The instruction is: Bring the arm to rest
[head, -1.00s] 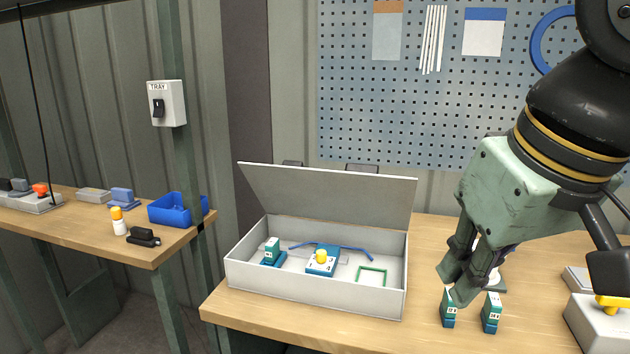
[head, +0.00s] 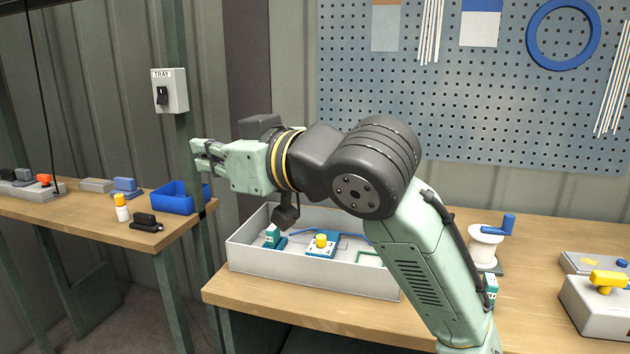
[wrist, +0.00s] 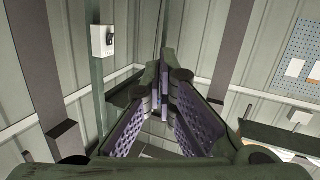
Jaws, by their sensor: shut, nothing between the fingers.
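My gripper (head: 203,155) is shut and empty in the head view. It points left, in the air in front of the green post and below the TRAY switch box.
The TRAY switch box (head: 169,91) is on the post. The grey box (head: 310,277) stands on the right bench, with a white spool (head: 486,247) farther right. A blue bin (head: 175,199) and a small orange-capped bottle (head: 122,208) are on the left bench.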

